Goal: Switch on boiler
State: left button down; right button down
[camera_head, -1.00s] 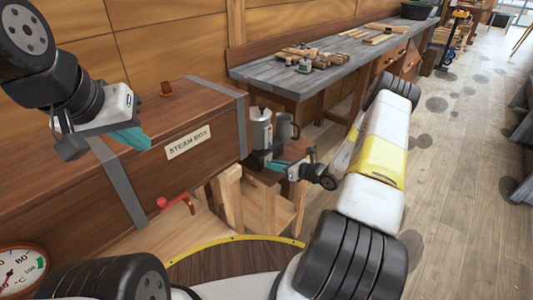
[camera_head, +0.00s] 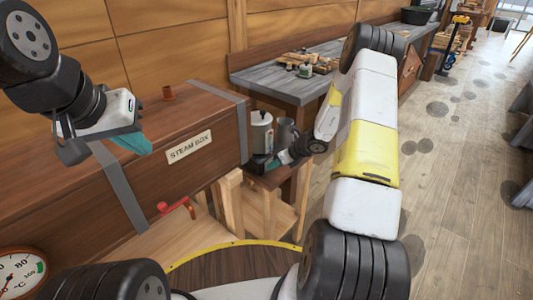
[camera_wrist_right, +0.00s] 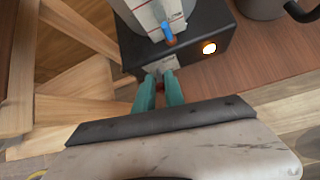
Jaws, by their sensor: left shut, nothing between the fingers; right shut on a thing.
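The boiler (camera_head: 261,133) is a pale upright cylinder on a dark box base, on a small wooden stand right of the steam box. In the right wrist view its black base (camera_wrist_right: 190,45) carries a round lamp (camera_wrist_right: 209,47) that glows white-orange, and a blue part (camera_wrist_right: 168,33) shows above. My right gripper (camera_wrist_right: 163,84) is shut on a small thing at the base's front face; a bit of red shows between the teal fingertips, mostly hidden. It also shows in the head view (camera_head: 274,163). My left gripper (camera_head: 132,142) is shut and empty above the steam box.
The wooden steam box (camera_head: 185,155) fills the left, with a red valve handle (camera_head: 175,207) below. A grey mug (camera_head: 286,134) stands right of the boiler. A temperature dial (camera_head: 20,272) is at the lower left. A long workbench (camera_head: 285,82) stands behind.

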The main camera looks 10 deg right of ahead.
jog(key=shift+d, duration=0.1)
jog(key=c, duration=1.5)
grip_release()
jog(key=shift+c, duration=0.2)
jog(key=v, duration=0.7)
jog(key=shift+s+r, duration=0.25)
jog(key=shift+d, duration=0.15)
